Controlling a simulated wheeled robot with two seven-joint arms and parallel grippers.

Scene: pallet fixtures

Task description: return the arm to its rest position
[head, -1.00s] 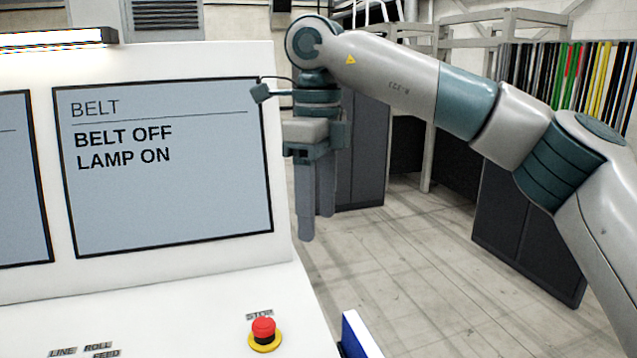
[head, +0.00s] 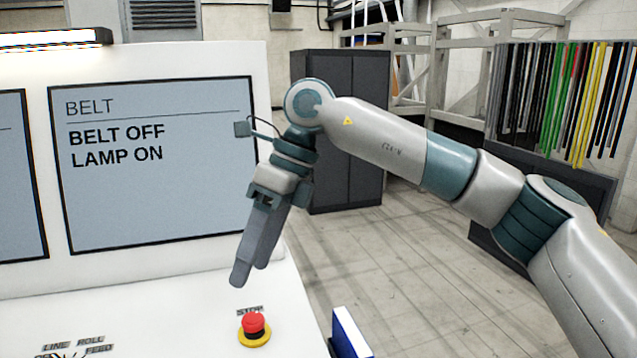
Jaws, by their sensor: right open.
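My right arm comes in from the right edge in the head view. Its gripper (head: 251,275) hangs down and tilts to the lower left, in front of the right edge of the belt screen (head: 155,200). The two fingers are apart and hold nothing. The fingertips are above the white console, a little above the red stop button (head: 253,324) in the picture, with no visible contact. The screen reads BELT OFF and LAMP ON. My left gripper is not in view.
The white console (head: 180,300) fills the left side. A blue and white object (head: 350,335) stands at the bottom, right of the button. A dark cabinet (head: 345,150) and a rack of coloured strips (head: 565,100) stand behind. The floor (head: 400,270) between is clear.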

